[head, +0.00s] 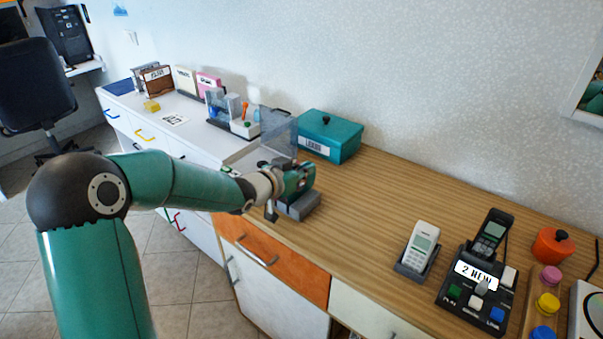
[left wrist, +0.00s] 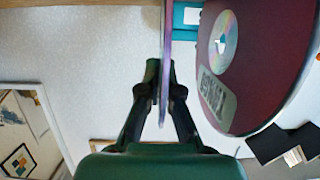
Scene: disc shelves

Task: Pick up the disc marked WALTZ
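My left gripper (head: 300,176) is over a small grey rack (head: 300,207) near the front edge of the wooden counter. In the left wrist view, the fingers (left wrist: 160,72) close from both sides on a thin purple disc (left wrist: 164,40), seen edge-on. Its face and marking are hidden from this angle. A dark red disc (left wrist: 262,50) with a shiny centre stands beside it, to the right of the fingers. Its label (left wrist: 216,98) is upside down and I cannot read it surely. No WALTZ marking is readable. My right gripper is not in view.
A teal lidded box (head: 333,139) stands behind the rack, with a clear raised lid (head: 279,132) to its left. A white handset (head: 421,244), a black phone base (head: 480,285) and an orange pot (head: 552,246) are to the right. The counter's middle is clear.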

